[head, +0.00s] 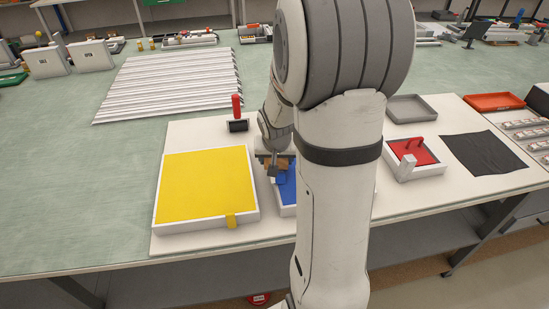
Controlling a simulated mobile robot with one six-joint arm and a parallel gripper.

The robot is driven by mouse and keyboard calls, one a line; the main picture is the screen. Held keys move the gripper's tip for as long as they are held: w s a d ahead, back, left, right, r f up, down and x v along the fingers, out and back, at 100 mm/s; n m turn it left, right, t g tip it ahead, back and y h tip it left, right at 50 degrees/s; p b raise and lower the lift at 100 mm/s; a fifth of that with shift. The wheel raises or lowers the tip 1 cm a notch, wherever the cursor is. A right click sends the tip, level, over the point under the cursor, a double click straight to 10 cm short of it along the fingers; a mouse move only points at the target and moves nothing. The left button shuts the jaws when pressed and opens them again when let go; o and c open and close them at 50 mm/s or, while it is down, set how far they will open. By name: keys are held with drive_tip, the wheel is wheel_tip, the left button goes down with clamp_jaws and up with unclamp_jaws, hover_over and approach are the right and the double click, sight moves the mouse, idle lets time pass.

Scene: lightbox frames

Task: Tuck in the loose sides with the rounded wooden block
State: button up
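My gripper (272,168) points down at the left edge of a frame with a blue sheet (287,188), most of which my arm hides. A brown, wood-coloured block (283,164) shows on both sides of the near finger and appears held between the fingers. Its rounded edge is too small to make out. I cannot tell whether it touches the blue sheet. To the left lies a large white frame (157,222) with a flat yellow sheet (205,185). Loose sides on the blue frame are hidden or too small to see.
A red-handled tool (237,112) stands behind the yellow frame. Right of my arm are a small frame with a red sheet (425,153), a grey tray (411,108), a dark cloth (484,152) and an orange tray (494,101). White strips (170,82) lie at the back left.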

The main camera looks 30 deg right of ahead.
drive_tip(key=shift+f+b, duration=0.55)
drive_tip(key=shift+b, duration=0.25)
idle(2.1)
drive_tip(key=shift+r+p, duration=2.35)
drive_tip(key=shift+r, duration=1.25)
drive_tip(key=shift+a+f, duration=0.1)
drive_tip(key=shift+f, duration=0.05)
